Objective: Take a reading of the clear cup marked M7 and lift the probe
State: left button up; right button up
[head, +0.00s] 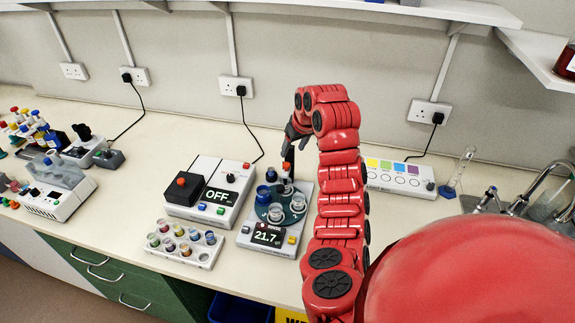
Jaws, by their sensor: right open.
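A meter (264,237) reading 21.7 stands mid-bench with a dark round tray (268,212) on top. Two clear cups sit at its front: one at the front middle (276,213) and one at the right (298,204). Two blue cups, a left one (263,195) and a back one (271,175), are also there. I cannot read the M7 mark on any cup. My left gripper is not in view.
A box (212,192) showing OFF stands left of the meter. A rack of small coloured vials (184,245) lies in front of it. A white panel with coloured squares (400,178) and a glass cylinder (460,168) are at right. My right arm hides part of the bench.

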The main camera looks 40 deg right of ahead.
aim_at(286, 165)
jog(key=x, duration=0.8)
jog(key=shift+w+f, duration=0.25)
jog(key=shift+f, duration=0.3)
grip_shut()
dwell(0.9)
